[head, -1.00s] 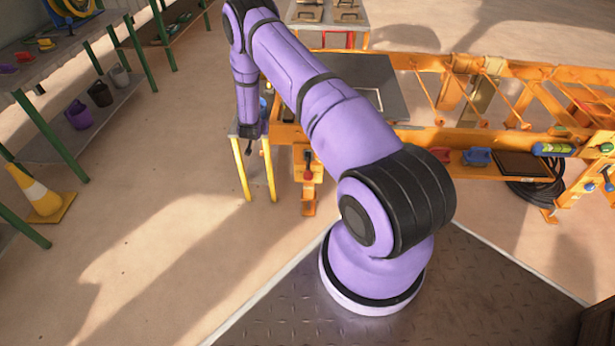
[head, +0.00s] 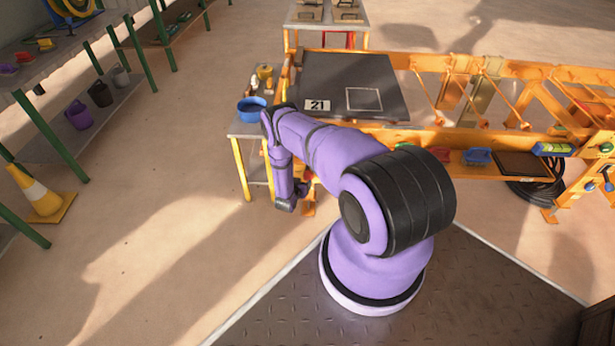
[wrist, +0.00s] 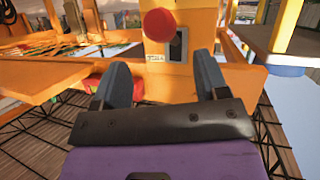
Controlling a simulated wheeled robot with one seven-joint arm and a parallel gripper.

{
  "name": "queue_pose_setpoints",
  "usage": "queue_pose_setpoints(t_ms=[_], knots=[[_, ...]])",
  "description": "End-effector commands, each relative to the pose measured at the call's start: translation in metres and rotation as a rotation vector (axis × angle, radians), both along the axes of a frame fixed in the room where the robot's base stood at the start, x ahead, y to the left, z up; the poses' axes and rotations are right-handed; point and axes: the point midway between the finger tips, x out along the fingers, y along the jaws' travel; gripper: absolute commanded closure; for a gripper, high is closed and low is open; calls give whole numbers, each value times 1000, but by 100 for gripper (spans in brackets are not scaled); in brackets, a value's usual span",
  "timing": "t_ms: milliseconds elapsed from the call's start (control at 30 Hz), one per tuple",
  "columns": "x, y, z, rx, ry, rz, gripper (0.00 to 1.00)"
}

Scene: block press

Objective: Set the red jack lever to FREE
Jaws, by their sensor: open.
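The red jack lever shows its round red knob (wrist: 159,25) in the wrist view, in front of an orange post (wrist: 205,50). A dark slot (wrist: 178,45) is beside the knob, and a small white label (wrist: 156,57) below is too small to read surely. My gripper (wrist: 162,80) is open and empty, its two grey fingers below the knob in the picture, not around it. In the head view my gripper hangs low in front of the orange frame (head: 460,138), and my arm hides most of the lever area.
A black plate (head: 385,75) marked 21 tops the frame. A side table (head: 240,130) with a blue bowl (head: 250,112) stands left of my arm. Shelves with buckets and a traffic cone (head: 38,190) are far left. The floor between is clear.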

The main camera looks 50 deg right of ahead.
Motion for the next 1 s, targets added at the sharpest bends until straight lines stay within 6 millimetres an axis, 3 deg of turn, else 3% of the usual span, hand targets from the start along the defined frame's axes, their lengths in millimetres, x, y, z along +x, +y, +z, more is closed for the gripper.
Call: queue_pose_setpoints(t_ms=[200,500,1000], knots=[[14,-34,-14,-1,-2,-1,33],[29,-66,-29,0,-2,-1,33],[34,-77,-33,0,0,1,33]])
